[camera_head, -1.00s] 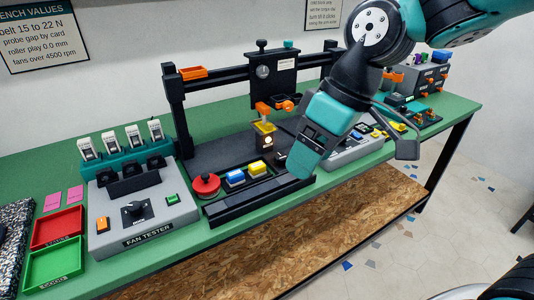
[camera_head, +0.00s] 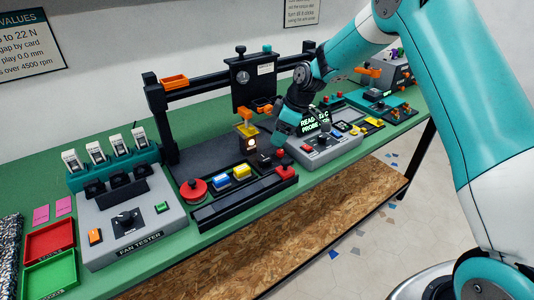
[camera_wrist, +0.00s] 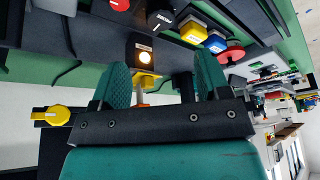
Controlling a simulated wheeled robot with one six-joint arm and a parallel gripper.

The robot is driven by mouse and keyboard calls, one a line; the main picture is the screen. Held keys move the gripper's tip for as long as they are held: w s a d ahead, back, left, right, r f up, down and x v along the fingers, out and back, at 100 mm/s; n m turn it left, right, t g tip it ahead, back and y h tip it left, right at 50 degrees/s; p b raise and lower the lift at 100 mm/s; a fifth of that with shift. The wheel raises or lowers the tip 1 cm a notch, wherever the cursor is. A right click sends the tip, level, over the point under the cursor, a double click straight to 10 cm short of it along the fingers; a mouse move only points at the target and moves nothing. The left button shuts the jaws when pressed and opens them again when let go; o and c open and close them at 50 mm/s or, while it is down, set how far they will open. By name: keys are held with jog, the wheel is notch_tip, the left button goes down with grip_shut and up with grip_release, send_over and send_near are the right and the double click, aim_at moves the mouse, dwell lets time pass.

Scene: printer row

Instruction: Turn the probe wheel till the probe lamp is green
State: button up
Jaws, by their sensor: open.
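My gripper (camera_head: 280,141) is open, low behind the front control strip and right of a small dark lamp block (camera_head: 251,144). In the wrist view, its two teal fingers (camera_wrist: 163,76) stand apart with no part held between them. The block's lamp (camera_wrist: 143,57) glows warm white to amber, not green. A yellow piece (camera_wrist: 146,79) with a metal rod lies beyond the fingers, beside the lamp. A black round knob with a white label (camera_wrist: 160,20) lies farther off; it may be the probe wheel, but the label is unreadable. The fingers appear apart from it.
A red button (camera_head: 194,187), a blue button (camera_head: 222,182) and a yellow button (camera_head: 242,171) line the front strip. The fan tester (camera_head: 130,225) stands left. A grey control box (camera_head: 330,150) stands close right of my gripper. The black gantry (camera_head: 203,92) rises behind.

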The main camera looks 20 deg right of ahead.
aim_at(266, 158)
jog(key=p+x, duration=0.1)
jog(key=x, duration=0.9)
jog(key=shift+f+p, duration=0.1)
jog(key=shift+p, duration=0.3)
jog(key=shift+c, duration=0.3)
jog(key=shift+s, duration=0.1)
jog(key=c, duration=0.9)
